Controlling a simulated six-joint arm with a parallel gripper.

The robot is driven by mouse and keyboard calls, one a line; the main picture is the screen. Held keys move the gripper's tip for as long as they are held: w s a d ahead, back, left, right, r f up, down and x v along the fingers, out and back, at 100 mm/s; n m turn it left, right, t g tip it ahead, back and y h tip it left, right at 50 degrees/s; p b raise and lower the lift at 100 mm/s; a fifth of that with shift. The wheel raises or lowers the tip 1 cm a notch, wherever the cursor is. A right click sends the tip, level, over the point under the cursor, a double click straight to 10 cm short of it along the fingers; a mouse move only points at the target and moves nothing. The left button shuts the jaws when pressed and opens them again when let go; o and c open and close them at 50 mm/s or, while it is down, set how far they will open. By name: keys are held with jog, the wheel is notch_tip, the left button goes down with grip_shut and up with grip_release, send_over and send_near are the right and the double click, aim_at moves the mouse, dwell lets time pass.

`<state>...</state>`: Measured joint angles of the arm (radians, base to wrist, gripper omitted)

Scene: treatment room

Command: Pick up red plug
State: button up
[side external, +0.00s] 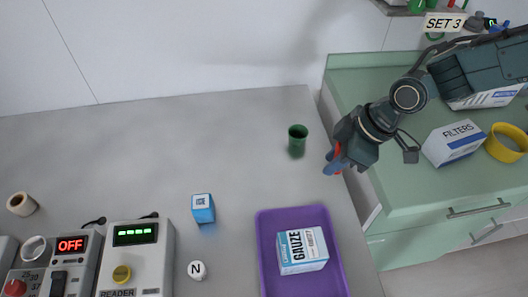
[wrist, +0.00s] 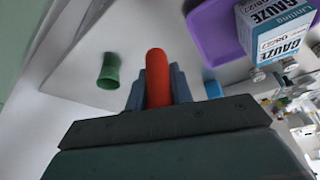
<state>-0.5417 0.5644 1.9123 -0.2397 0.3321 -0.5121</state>
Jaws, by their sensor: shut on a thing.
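The red plug (wrist: 157,80) is a rounded red cylinder held between the two fingers of my gripper (wrist: 159,90) in the wrist view. In the side external view my gripper (side external: 335,165) is raised near the right edge of the grey table, and only a small bit of red (side external: 337,151) shows at its fingers. The gripper is shut on the plug. The plug's lower part is hidden between the fingers.
A green cup (side external: 297,140) stands left of my gripper. A purple tray (side external: 335,262) holds a gauze box (side external: 302,251). A blue cube (side external: 203,208) and a reader device (side external: 136,258) are farther left. A filters box (side external: 453,143) and yellow ring (side external: 506,142) sit on the green cabinet (side external: 400,190).

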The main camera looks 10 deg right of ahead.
notch_tip(320, 180, up, 11)
jog(key=shift+r, duration=0.2)
dwell(0.7)
